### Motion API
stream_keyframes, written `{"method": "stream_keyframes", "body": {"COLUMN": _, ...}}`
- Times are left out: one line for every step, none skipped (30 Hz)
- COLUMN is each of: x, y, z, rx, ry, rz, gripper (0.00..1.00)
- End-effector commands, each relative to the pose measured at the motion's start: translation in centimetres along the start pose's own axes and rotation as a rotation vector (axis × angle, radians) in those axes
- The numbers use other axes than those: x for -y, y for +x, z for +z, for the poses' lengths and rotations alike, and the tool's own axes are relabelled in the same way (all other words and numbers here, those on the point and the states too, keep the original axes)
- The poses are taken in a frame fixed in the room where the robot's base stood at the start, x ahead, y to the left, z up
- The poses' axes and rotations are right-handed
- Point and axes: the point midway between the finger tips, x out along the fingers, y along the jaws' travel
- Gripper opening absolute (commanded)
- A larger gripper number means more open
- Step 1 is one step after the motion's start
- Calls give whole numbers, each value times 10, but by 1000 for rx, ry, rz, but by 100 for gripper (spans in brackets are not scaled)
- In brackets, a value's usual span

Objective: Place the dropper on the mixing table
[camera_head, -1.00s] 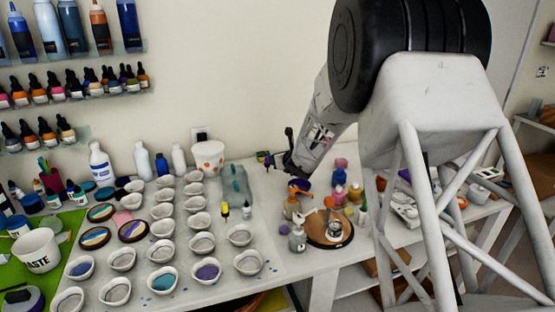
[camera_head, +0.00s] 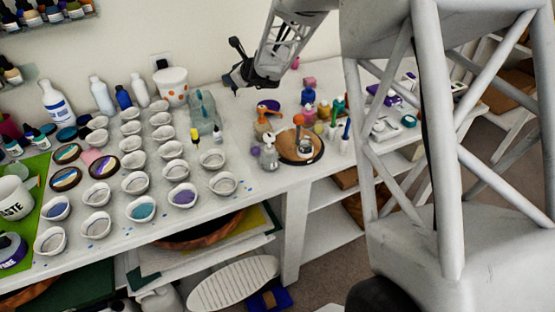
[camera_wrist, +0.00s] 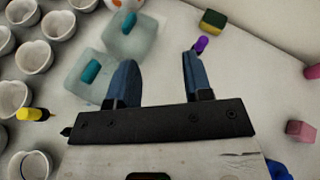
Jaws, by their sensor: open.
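A small yellow thing with a dark tip, which looks like the dropper (camera_head: 195,136), is on the white table (camera_head: 262,190) beside the white cups. It also shows at the left edge of the wrist view (camera_wrist: 36,114). My gripper (camera_head: 236,68) is over the back of the table, behind and to the right of it. In the wrist view my gripper (camera_wrist: 158,62) has its two blue fingers wide apart with nothing between them. A small purple piece (camera_wrist: 201,45) lies beyond the right finger; I cannot tell what it is.
Rows of white cups (camera_head: 183,197) fill the table's left part. Translucent blocks with teal pieces (camera_wrist: 90,70) lie left of my fingers. A sponge (camera_wrist: 212,22) is near the wall. A round wooden board (camera_head: 302,158) and small bottles stand to the right. Bare table lies ahead of my fingers.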

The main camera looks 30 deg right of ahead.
Motion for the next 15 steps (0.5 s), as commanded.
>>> {"method": "stream_keyframes", "body": {"x": -14, "y": -13, "z": 14, "rx": 3, "ry": -78, "rz": 35, "gripper": 46}}
{"method": "stream_keyframes", "body": {"x": -23, "y": -21, "z": 21, "rx": 4, "ry": -127, "rz": 58, "gripper": 46}}
{"method": "stream_keyframes", "body": {"x": -34, "y": -32, "z": 30, "rx": 6, "ry": -194, "rz": 88, "gripper": 46}}
{"method": "stream_keyframes", "body": {"x": -44, "y": -39, "z": 34, "rx": 5, "ry": -244, "rz": 112, "gripper": 46}}
{"method": "stream_keyframes", "body": {"x": -52, "y": -48, "z": 40, "rx": 6, "ry": -294, "rz": 134, "gripper": 46}}
{"method": "stream_keyframes", "body": {"x": -64, "y": -58, "z": 46, "rx": 7, "ry": -361, "rz": 167, "gripper": 46}}
{"method": "stream_keyframes", "body": {"x": -73, "y": -67, "z": 51, "rx": 8, "ry": -410, "rz": 190, "gripper": 46}}
{"method": "stream_keyframes", "body": {"x": -82, "y": -76, "z": 55, "rx": 8, "ry": -461, "rz": 213, "gripper": 46}}
{"method": "stream_keyframes", "body": {"x": -94, "y": -87, "z": 59, "rx": 8, "ry": -527, "rz": 244, "gripper": 46}}
{"method": "stream_keyframes", "body": {"x": -102, "y": -96, "z": 62, "rx": 9, "ry": -577, "rz": 267, "gripper": 46}}
{"method": "stream_keyframes", "body": {"x": -111, "y": -105, "z": 65, "rx": 9, "ry": -627, "rz": 291, "gripper": 46}}
{"method": "stream_keyframes", "body": {"x": -122, "y": -117, "z": 68, "rx": 9, "ry": -692, "rz": 321, "gripper": 46}}
{"method": "stream_keyframes", "body": {"x": -131, "y": -127, "z": 69, "rx": 9, "ry": -742, "rz": 345, "gripper": 46}}
{"method": "stream_keyframes", "body": {"x": -139, "y": -136, "z": 71, "rx": 10, "ry": -791, "rz": 369, "gripper": 46}}
{"method": "stream_keyframes", "body": {"x": -150, "y": -148, "z": 71, "rx": 9, "ry": -856, "rz": 401, "gripper": 46}}
